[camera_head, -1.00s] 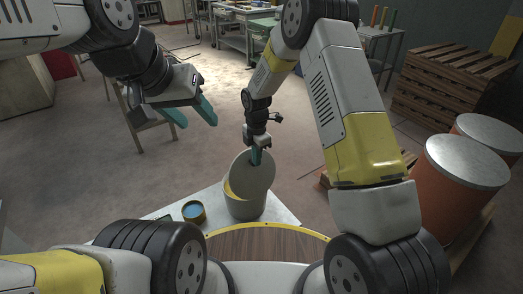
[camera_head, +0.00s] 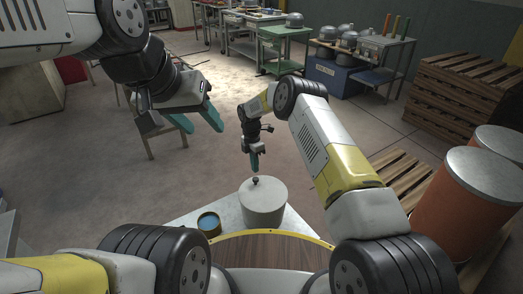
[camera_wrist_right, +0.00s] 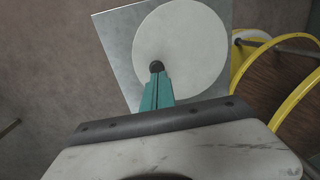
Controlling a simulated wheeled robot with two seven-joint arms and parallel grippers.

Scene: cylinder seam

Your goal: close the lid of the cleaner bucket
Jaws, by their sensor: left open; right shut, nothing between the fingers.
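The cleaner bucket (camera_head: 263,213) is a pale grey round bucket standing on a light metal table. Its lid (camera_head: 270,190) lies flat across the top, with a small dark knob (camera_head: 256,180). In the right wrist view the lid (camera_wrist_right: 195,50) is a pale disc and the knob (camera_wrist_right: 156,67) shows at the fingertips. My right gripper (camera_head: 255,168) is shut and empty, pointing down just above the knob; whether it touches the knob I cannot tell. My left gripper (camera_head: 203,122) is open and empty, raised to the left, away from the bucket.
A small tin with blue contents (camera_head: 208,222) stands left of the bucket on the table (camera_head: 185,217). A round wooden top with a yellow rim (camera_head: 270,252) is in front. Orange drums (camera_head: 470,205) and wooden pallets (camera_head: 465,90) stand at the right.

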